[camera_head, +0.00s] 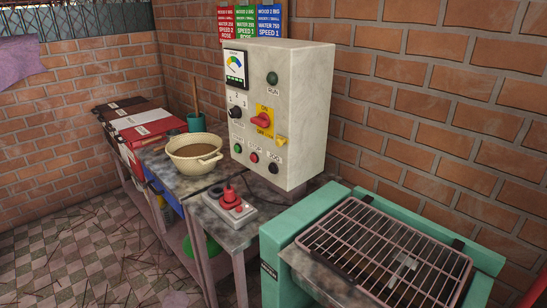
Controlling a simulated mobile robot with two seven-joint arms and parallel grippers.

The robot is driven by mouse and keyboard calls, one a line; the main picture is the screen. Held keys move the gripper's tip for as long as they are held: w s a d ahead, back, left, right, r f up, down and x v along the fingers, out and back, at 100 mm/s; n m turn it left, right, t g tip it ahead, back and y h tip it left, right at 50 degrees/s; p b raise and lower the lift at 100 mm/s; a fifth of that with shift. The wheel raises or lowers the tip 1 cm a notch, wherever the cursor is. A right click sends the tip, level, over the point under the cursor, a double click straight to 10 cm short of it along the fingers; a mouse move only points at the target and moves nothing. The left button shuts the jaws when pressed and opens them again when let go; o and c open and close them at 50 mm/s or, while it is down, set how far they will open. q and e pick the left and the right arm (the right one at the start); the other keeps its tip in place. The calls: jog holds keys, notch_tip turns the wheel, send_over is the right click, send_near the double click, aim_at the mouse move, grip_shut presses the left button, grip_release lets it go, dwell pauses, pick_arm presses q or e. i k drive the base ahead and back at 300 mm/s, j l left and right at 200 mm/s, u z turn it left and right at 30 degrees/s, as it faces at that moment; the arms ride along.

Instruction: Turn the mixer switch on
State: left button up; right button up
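A pale control box (298,110) stands on the table against the brick wall. On its front is a red rotary switch (261,120) on a yellow plate; its handle lies roughly crosswise, and the plate lettering is small, with "ON" seeming to be at the top. A small grey box with a red knob (230,200) sits on the table in front of the control box. I cannot tell from this view which of these is the mixer switch. Neither of my grippers is in view, and nothing touches either control.
A beige bowl of brown material (194,153) and a green cup (196,122) stand left of the control box. A green machine with a wire grate (380,250) fills the lower right. Red boxes (150,125) are at the back left. The tiled floor (90,250) at left is open.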

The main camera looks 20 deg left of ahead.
aim_at(262, 121)
jog(key=j, duration=0.55)
jog(key=i+j, duration=0.15)
jog(key=j, duration=0.4)
jog(key=j+u, duration=0.1)
jog(key=j, duration=0.45)
jog(key=i, duration=0.05)
